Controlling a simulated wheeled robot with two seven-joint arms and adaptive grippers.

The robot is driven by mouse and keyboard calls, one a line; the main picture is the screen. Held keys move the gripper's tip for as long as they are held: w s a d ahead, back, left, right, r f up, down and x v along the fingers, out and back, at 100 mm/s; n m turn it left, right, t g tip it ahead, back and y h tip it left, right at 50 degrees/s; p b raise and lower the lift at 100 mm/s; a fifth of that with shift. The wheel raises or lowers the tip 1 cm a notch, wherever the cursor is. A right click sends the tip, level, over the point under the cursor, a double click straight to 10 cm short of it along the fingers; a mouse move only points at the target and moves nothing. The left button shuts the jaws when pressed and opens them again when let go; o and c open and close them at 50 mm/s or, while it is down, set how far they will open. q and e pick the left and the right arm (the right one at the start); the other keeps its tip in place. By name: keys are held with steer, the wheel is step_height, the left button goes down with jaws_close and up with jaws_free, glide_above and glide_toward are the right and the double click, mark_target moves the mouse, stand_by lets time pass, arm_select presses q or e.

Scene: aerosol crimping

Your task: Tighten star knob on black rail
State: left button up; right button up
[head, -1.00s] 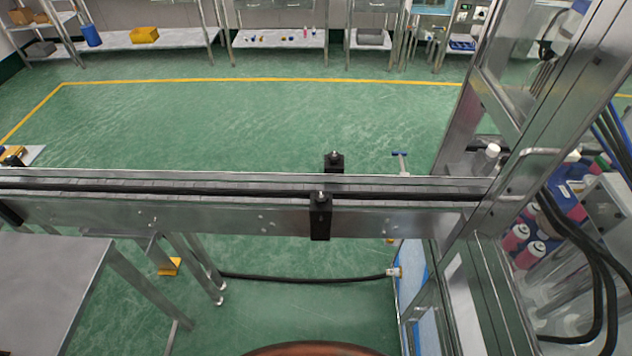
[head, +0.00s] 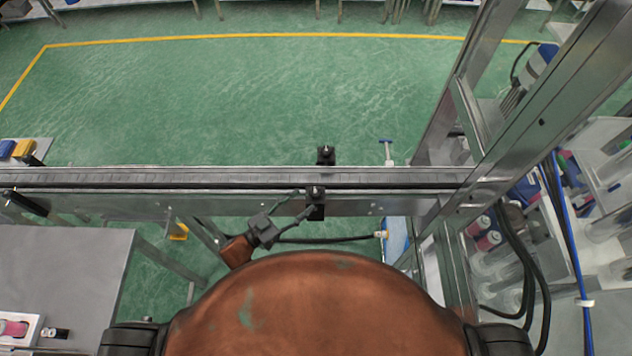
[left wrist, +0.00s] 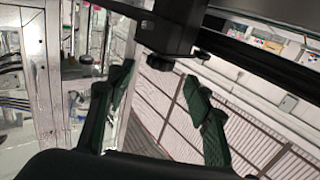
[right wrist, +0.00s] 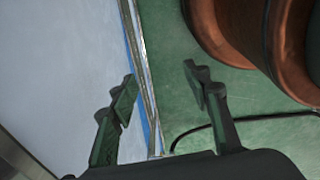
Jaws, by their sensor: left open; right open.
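A black clamp block (head: 316,210) sits on the near side of the conveyor, by the black rail (head: 200,187). The block shows large in the left wrist view (left wrist: 170,32). A small dark round knob (left wrist: 160,62) shows at its lower end there; its star shape is not clear. My left gripper (head: 303,204) is open, its fingers close to the block. In the left wrist view its fingers (left wrist: 158,74) stand apart on either side below the knob, with nothing between them. My right gripper (right wrist: 160,77) is open and empty, low over the floor.
A second black block (head: 326,155) stands on the conveyor's far side. A metal frame (head: 470,110) rises at the right. A grey table (head: 60,270) is at the left. A black hose (head: 340,239) runs below the conveyor. Open green floor lies beyond.

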mark_target(311, 195)
arm_select(q)
steer(key=p+x, duration=0.1)
steer(key=x, duration=0.5)
steer(key=shift+d, duration=0.1)
steer(key=shift+w+d, duration=0.35)
steer(key=shift+w, duration=0.05)
arm_select(e)
steer(key=shift+s+a+r, duration=0.2)
steer(key=shift+s+r, duration=0.1)
steer(key=shift+r, duration=0.45)
arm_select(q)
steer(key=shift+c, duration=0.6)
arm_select(e)
steer(key=shift+d, duration=0.1)
